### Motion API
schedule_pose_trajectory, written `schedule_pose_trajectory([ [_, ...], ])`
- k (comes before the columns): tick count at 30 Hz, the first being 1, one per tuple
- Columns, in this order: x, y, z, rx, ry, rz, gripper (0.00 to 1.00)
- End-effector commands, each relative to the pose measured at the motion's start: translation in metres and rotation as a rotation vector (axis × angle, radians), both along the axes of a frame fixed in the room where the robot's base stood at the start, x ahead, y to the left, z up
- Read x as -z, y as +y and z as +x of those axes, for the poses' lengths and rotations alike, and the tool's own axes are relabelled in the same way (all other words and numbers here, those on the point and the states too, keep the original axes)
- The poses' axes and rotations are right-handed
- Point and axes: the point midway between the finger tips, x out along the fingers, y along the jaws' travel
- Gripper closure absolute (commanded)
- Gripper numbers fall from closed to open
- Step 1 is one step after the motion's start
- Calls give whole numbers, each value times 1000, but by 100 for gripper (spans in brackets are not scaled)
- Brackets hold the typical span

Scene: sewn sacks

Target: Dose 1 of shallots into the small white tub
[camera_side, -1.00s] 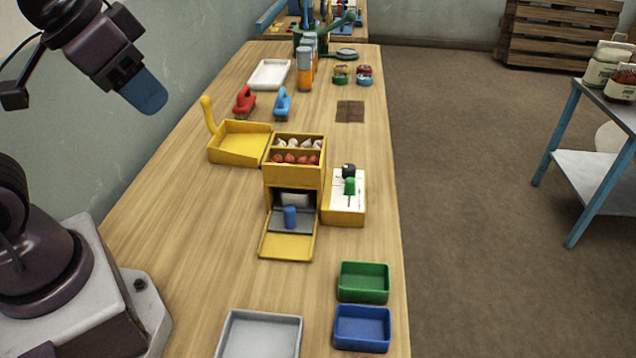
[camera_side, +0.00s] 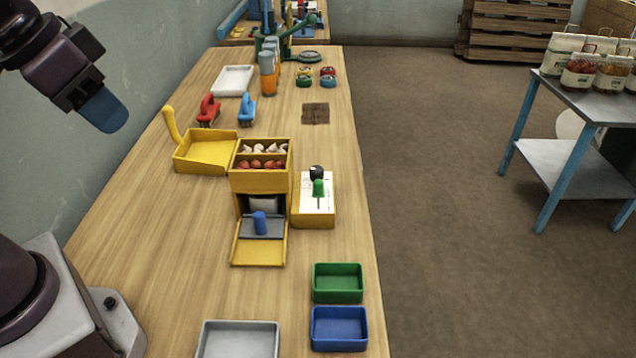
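A yellow dispenser box (camera_side: 261,182) stands mid-bench with two open compartments on top. The front one holds reddish-brown bulbs, apparently the shallots (camera_side: 262,164); the back one holds white bulbs (camera_side: 264,148). Below, a blue knob (camera_side: 259,222) stands on a grey plate above a yellow sloping tray (camera_side: 259,253). A shallow white tray (camera_side: 233,80) lies at the back left, and a pale grey one (camera_side: 238,338) at the front; I cannot tell which is the small white tub. My gripper (camera_side: 104,112), with blue fingers, hangs at upper left, away from everything; its opening is not visible.
Green (camera_side: 338,284) and blue (camera_side: 338,327) trays are at front right. Red (camera_side: 208,110) and blue (camera_side: 246,108) tools stand behind.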

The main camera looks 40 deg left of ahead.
Motion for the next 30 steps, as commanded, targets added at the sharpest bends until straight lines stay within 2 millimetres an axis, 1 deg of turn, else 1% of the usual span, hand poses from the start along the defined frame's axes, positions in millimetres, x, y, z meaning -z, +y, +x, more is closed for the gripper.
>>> schedule_pose_trajectory([
  [1,8,0,4,2,47,1,67],
  [2,11,-1,8,3,70,1,67],
  [5,18,-2,31,8,146,4,67],
  [11,33,-5,96,54,276,22,67],
  [12,38,-6,110,70,298,26,67],
  [14,47,-8,132,93,329,32,67],
  [15,54,-9,146,111,350,37,67],
  [17,66,-10,167,140,380,41,67],
  [18,75,-11,181,159,399,45,67],
  [20,91,-13,202,192,424,51,67],
  [24,132,-17,248,277,475,60,67],
  [27,161,-19,277,345,494,69,67],
  [30,179,-21,303,413,491,81,67],
])
